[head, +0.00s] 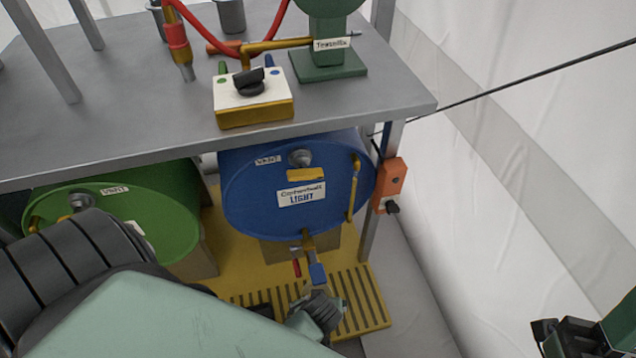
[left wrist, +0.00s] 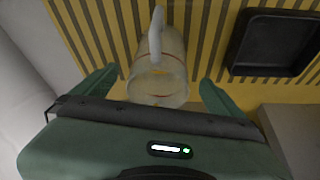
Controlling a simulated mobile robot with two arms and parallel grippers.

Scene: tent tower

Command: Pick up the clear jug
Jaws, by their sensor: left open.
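The clear jug (left wrist: 160,82) shows in the left wrist view, with a pale handle on its far side and a thin reddish line around its body. It stands on the yellow slatted platform (left wrist: 92,38). My left gripper (left wrist: 158,77) is open, with one green finger on each side of the jug and a gap on both sides. In the head view my left gripper (head: 320,314) is low in the middle, below the blue drum's tap, and my arm covers much of that area. I cannot make out the jug there. My right gripper (head: 567,336) is at the lower right corner, partly cut off.
A blue drum (head: 245,205) and a green drum (head: 165,215) lie under a grey metal table (head: 130,100). The blue drum's tap (head: 306,249) hangs just above my left gripper. A black tray (left wrist: 238,45) is right of the jug. White tent wall (head: 520,200) is at right.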

